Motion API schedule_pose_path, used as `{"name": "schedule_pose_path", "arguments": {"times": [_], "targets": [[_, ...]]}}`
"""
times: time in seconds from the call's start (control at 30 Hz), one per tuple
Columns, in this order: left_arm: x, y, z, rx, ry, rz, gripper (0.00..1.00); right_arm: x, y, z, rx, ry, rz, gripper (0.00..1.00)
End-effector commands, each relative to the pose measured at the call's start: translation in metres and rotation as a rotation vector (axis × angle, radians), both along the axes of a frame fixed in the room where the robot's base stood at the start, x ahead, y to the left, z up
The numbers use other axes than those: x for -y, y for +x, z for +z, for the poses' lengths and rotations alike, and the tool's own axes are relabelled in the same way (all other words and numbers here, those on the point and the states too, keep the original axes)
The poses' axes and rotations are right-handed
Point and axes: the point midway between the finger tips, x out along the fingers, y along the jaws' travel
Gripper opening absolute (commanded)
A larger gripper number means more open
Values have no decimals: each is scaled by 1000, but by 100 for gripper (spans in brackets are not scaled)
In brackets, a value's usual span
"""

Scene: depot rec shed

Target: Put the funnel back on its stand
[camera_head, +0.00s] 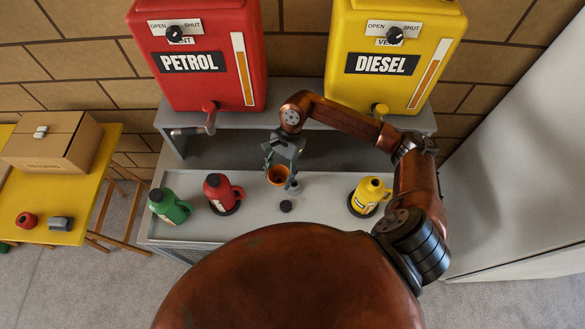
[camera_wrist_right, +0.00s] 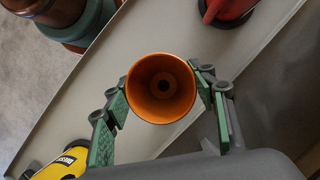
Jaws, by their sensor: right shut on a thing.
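My right gripper (camera_head: 282,168) is shut on the orange funnel (camera_head: 278,176) and holds it wide mouth up over the grey tray bench (camera_head: 325,192). In the right wrist view, the fingers (camera_wrist_right: 162,105) grip the funnel (camera_wrist_right: 160,88) from both sides, and I look down into its bowl. A small grey piece (camera_head: 293,187) shows just right of the funnel; it may be part of the stand, but I cannot tell. A small black round piece (camera_head: 286,206) is on the tray in front of the funnel. My left gripper is not in view.
A green jug (camera_head: 168,206) and red jug (camera_head: 221,193) stand left of the gripper; a yellow jug (camera_head: 370,194) stands right. A red petrol tank (camera_head: 203,85) and yellow diesel tank (camera_head: 390,88) are behind. A yellow table (camera_head: 50,190) bears a cardboard box (camera_head: 50,143).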

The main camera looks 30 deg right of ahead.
Motion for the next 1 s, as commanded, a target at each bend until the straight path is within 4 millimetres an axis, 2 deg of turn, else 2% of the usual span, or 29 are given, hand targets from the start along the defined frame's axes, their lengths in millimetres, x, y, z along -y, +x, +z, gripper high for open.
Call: {"name": "schedule_pose_path", "arguments": {"times": [0.1,0.23,0.4,0.5,0.7,1.0], "targets": [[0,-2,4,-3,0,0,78,6,0,-15,-3,4,-339,28],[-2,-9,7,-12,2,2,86,18,5,-27,-2,2,-696,28],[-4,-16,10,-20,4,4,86,39,11,-36,1,1,-1097,28],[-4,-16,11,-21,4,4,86,51,12,-38,-2,-1,-1272,28],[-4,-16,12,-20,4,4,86,66,14,-41,-2,-1,-1462,28],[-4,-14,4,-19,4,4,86,68,14,-54,-4,-1,-1490,28]]}}
